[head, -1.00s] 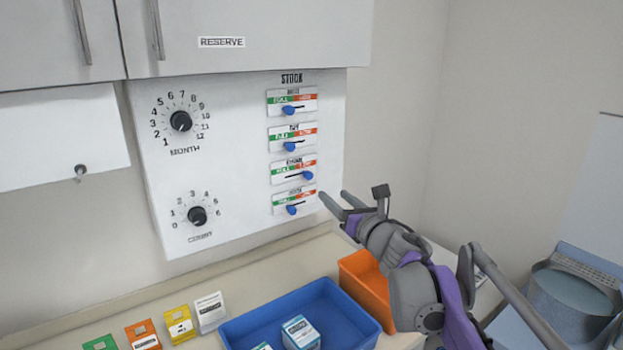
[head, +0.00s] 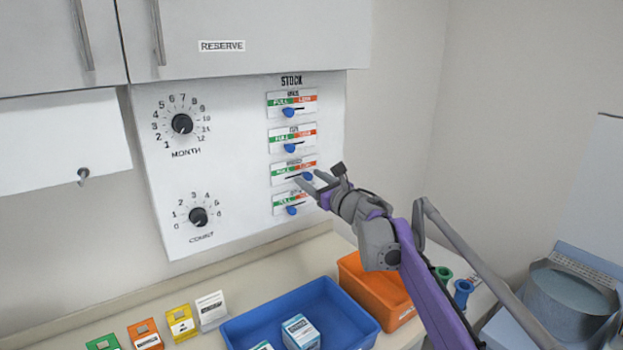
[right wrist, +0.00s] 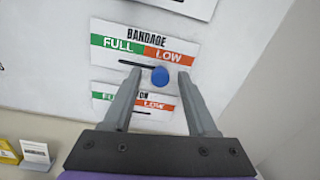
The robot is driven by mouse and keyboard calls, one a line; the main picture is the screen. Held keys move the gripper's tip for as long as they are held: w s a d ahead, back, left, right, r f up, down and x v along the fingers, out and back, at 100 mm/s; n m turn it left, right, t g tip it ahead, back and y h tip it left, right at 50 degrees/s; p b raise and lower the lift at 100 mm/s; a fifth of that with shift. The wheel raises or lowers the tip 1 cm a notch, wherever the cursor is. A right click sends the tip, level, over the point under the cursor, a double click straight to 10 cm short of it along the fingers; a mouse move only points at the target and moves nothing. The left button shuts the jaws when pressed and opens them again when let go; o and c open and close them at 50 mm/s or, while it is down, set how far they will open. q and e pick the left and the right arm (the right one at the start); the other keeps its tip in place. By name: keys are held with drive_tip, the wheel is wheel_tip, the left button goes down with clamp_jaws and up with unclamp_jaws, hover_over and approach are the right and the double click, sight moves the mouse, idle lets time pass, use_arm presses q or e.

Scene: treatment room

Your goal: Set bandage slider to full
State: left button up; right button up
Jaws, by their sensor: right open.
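The bandage slider (head: 293,173) is the third of several sliders under STOCK on the white wall panel. In the right wrist view its label (right wrist: 143,43) reads BANDAGE, with green FULL at left and orange LOW at right. Its blue knob (right wrist: 160,76) sits at the right end of the slot, under LOW; it also shows in the head view (head: 308,176). My right gripper (head: 306,179) is open, with one finger on each side of the knob in the right wrist view (right wrist: 161,78). I cannot tell whether either finger touches it. My left gripper is not in view.
Another slider (head: 292,209) lies just below, partly behind my fingers. Two dials, MONTH (head: 182,124) and COUNT (head: 198,217), are left on the panel. Below on the counter stand a blue tray (head: 250,325), an orange bin (head: 385,300) and small boxes. A cabinet (head: 250,35) overhangs the panel.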

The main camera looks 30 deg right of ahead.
clamp_jaws()
idle(0.3)
idle(1.2)
